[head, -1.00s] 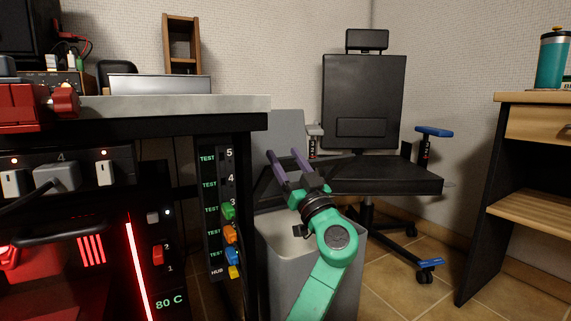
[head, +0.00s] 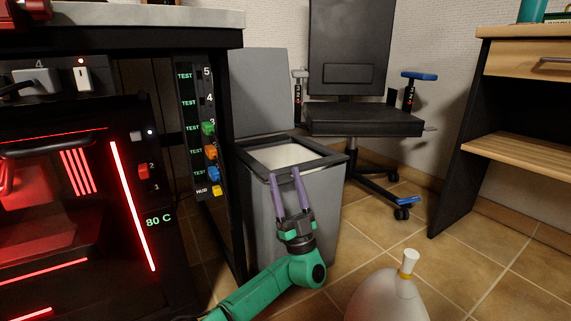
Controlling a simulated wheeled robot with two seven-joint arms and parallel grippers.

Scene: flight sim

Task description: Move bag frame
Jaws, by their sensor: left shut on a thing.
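The bag frame (head: 325,161) is a black square rim. It lies about level on top of the grey bin (head: 318,215), around the opening, where a pale inside shows. The bin's grey lid (head: 262,92) stands open behind. My left gripper (head: 284,172) is at the front edge of the frame, with its two purple fingers pointing up and away at the near corner. It is shut on the frame's front bar, though the exact contact is hard to see. My right gripper is not in view.
A pale tied bag (head: 388,298) with a white neck stands on the tiled floor at front right. A black desk unit (head: 95,180) with lit panels is close on the left. A black chair (head: 365,121) stands behind the bin, and a wooden desk (head: 510,154) is at right.

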